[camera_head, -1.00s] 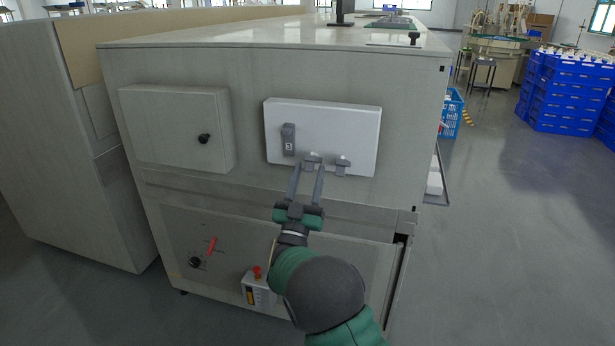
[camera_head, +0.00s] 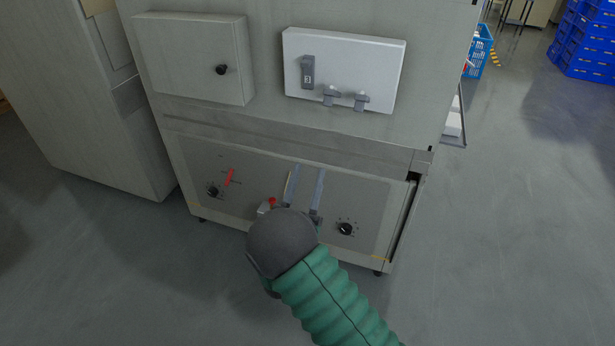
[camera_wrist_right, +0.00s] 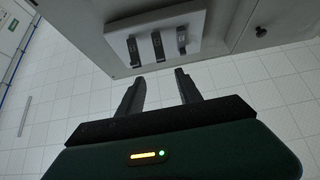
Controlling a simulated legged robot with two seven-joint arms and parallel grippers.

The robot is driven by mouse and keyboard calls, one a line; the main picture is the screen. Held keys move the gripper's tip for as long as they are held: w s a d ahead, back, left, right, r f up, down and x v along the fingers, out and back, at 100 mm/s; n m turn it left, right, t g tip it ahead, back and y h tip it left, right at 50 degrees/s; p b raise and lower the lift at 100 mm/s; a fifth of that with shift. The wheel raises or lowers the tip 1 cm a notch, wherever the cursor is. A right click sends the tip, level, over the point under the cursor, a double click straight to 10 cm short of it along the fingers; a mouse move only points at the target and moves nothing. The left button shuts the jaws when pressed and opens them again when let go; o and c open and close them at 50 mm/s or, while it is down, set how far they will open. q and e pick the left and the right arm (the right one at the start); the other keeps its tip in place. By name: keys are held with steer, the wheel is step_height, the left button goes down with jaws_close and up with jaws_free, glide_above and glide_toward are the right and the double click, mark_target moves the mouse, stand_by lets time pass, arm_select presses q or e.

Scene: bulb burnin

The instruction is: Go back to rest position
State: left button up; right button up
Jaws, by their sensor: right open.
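My right gripper (camera_head: 305,176) is open, with its two grey fingers apart and nothing between them. In the head view it is below the white switch box (camera_head: 344,50), in front of the cabinet's lower panel (camera_head: 262,172). In the right wrist view the open fingers (camera_wrist_right: 160,80) are apart from the switch box (camera_wrist_right: 202,20). My left gripper is not in view.
The grey cabinet has a door with a black knob (camera_head: 221,69). Its lower panel bears a red handle (camera_head: 229,177), a black dial (camera_head: 346,228) and a red button (camera_head: 272,201), partly hidden by my arm. Blue crates (camera_head: 588,40) stand far right. The floor (camera_head: 520,220) at right is clear.

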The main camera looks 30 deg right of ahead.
stand_by(0.3)
steer(key=w+f+n+g+y, duration=0.1)
steer(key=w+f+n+y, duration=0.1)
steer(key=w+f+y, duration=0.55)
steer(key=s+a+f+n+g+y, duration=0.3)
steer(key=s+a+f+y, duration=0.15)
steer(key=y, duration=0.35)
steer(key=s+a+f+n+g+y, duration=0.25)
steer(key=s+g, duration=0.25)
steer(key=s, duration=0.5)
steer(key=s+a+f+n+g+y, duration=0.2)
steer(key=s+a+f+g, duration=0.15)
steer(key=s, duration=0.65)
step_height(320, 180, up, 34)
steer(key=s+g+p, duration=0.1)
steer(key=s+p, duration=0.1)
steer(key=p, duration=3.2)
steer(key=shift+d+f+g+h, duration=0.2)
steer(key=shift+f+g+h, duration=0.05)
steer(key=shift+g+h, duration=0.1)
